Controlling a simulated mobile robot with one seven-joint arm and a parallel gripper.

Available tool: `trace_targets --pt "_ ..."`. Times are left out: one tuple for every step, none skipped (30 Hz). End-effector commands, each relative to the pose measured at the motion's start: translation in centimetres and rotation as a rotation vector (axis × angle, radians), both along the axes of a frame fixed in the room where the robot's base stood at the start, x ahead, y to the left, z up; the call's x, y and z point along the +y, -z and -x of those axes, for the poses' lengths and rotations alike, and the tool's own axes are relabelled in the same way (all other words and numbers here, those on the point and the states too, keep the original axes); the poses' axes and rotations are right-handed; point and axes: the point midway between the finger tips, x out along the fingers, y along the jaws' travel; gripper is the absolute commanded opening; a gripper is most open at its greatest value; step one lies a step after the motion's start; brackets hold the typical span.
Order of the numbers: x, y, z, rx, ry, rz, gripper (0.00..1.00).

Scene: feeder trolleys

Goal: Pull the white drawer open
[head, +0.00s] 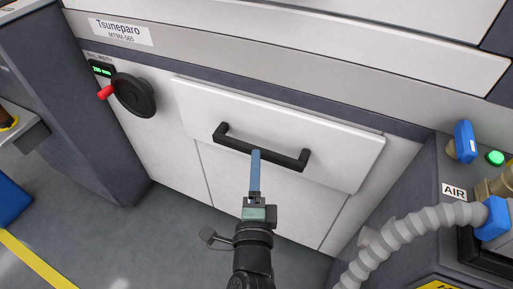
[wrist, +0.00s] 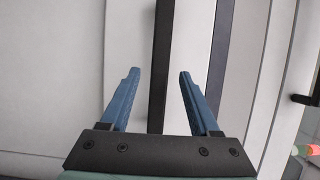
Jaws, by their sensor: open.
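The white drawer (head: 275,128) is a flat white panel low on the machine front. Its black bar handle (head: 262,150) runs across the panel's middle. My gripper (head: 256,155) is at the handle, with its blue fingers pointing toward the drawer front. In the wrist view my gripper (wrist: 160,75) is open, with one blue finger on each side of the black handle (wrist: 160,60). A gap shows between each finger and the bar. I cannot tell from these views how deep the fingers reach past the bar. The drawer front (wrist: 120,50) fills much of the wrist view.
A black handwheel (head: 134,95) with a red knob is left of the drawer. A grey corrugated hose (head: 405,232) and blue fittings (head: 494,217) stand at the lower right, beside a dark panel marked AIR. Grey floor (head: 180,245) lies open at the lower left.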

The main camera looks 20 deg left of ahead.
Motion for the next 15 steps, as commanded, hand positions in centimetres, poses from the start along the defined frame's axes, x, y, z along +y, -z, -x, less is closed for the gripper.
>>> trace_targets --pt "0.3 -0.2 -1.0 -0.002 0.0 0.0 0.62" --pt "0.5 -0.2 -1.5 -0.003 0.0 0.001 0.62" --pt "0.7 -0.2 -2.0 -0.002 0.001 0.0 0.62" --pt "0.9 -0.2 -2.5 -0.002 0.0 0.0 0.62" --pt "1.0 -0.2 -2.8 -0.002 0.0 0.002 0.62" --pt "1.3 -0.1 -3.3 -0.002 -0.001 0.002 0.62" --pt "1.4 -0.1 -3.6 -0.001 -0.001 0.001 0.62" --pt "1.5 -0.1 -3.9 -0.001 -0.001 0.0 0.62" --pt "1.6 -0.1 -4.2 0.0 -0.001 0.001 0.62" --pt "1.7 -0.1 -4.4 -0.001 -0.001 0.002 0.62" --pt "1.7 -0.1 -4.6 -0.001 -0.001 0.002 0.62" --pt "1.8 0.0 -4.8 -0.001 -0.001 0.002 0.62" --pt "1.8 0.0 -4.9 0.0 -0.001 0.001 0.62" --pt "1.8 0.0 -4.9 0.0 -0.001 0.001 0.62" --pt "1.9 0.0 -5.0 0.0 -0.001 0.001 0.62"
